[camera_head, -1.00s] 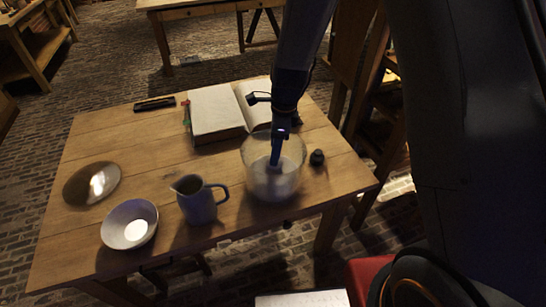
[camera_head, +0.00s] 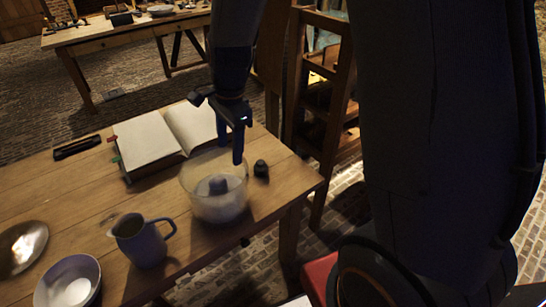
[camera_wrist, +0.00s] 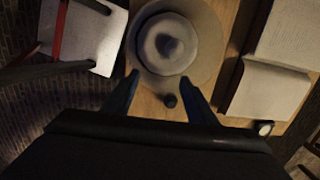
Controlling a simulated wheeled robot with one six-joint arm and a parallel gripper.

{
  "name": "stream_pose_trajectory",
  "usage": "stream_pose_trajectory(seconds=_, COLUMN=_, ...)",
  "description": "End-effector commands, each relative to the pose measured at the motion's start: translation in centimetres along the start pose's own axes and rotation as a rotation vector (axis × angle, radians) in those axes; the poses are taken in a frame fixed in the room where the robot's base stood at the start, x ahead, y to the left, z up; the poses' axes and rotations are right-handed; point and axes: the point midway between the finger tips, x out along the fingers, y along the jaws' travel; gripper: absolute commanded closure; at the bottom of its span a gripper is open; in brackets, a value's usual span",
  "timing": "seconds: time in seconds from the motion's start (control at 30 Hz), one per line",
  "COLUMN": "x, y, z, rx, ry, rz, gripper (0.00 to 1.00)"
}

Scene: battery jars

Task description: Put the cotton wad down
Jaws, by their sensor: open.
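The clear glass jar (camera_head: 214,208) stands near the table's right end, with pale material in its lower part. A small dark bluish lump (camera_head: 218,186), perhaps the cotton wad, rests on that material inside the jar. In the wrist view, the jar (camera_wrist: 143,27) is seen from above with a dark spot (camera_wrist: 167,44) in its middle. My gripper (camera_head: 231,145) is above the jar's rim, towards its right back side, apart from the lump. Its two fingers, also in the wrist view (camera_wrist: 160,80), are spread with nothing between them.
A small dark knobbed object (camera_head: 261,170) stands right of the jar. An open book (camera_head: 150,143) lies behind it, with a black case (camera_head: 77,147) farther left. A jug (camera_head: 140,242), a bowl (camera_head: 68,284) and a shiny dish (camera_head: 22,247) stand at the left front.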

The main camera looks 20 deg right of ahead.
Motion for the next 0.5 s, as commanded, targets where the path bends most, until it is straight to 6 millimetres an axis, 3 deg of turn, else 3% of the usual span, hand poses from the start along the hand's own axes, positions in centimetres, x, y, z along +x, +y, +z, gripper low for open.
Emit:
stream_pose_trajectory(seconds=0.3, x=-3.2, y=8.6, z=-4.2, rx=-0.783, ry=0.086, rz=-0.012, gripper=0.48)
stream_pose_trajectory(seconds=0.5, x=-4.0, y=12.6, z=-5.4, rx=-1.15, ry=0.127, rz=0.007, gripper=0.48)
